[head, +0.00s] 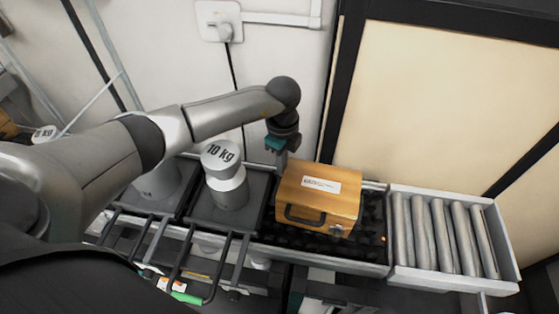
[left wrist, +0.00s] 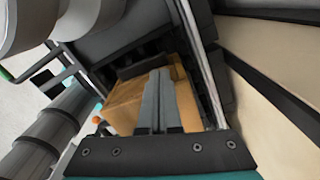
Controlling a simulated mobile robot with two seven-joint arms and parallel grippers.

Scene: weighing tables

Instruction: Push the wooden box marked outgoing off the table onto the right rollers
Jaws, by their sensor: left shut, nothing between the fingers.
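The wooden box (head: 325,184) stands upright on a dark table (head: 367,226) with a bumpy black top. It has a white label on its lid, too small to read, and a dark handle on its front. The right rollers (head: 442,232) lie just right of that table in a light grey frame. My left gripper (head: 281,157) is shut and empty, pointing down beside the box's left rear corner. In the left wrist view its closed fingers (left wrist: 158,100) overlap the box (left wrist: 190,98); I cannot tell whether they touch it. My right gripper is not in view.
A 10 kg weight (head: 225,172) stands on the scale plate (head: 257,209) left of the box, close to my left gripper. Another weight stands farther left, partly behind my arm. The wall is close behind the table. The rollers are clear.

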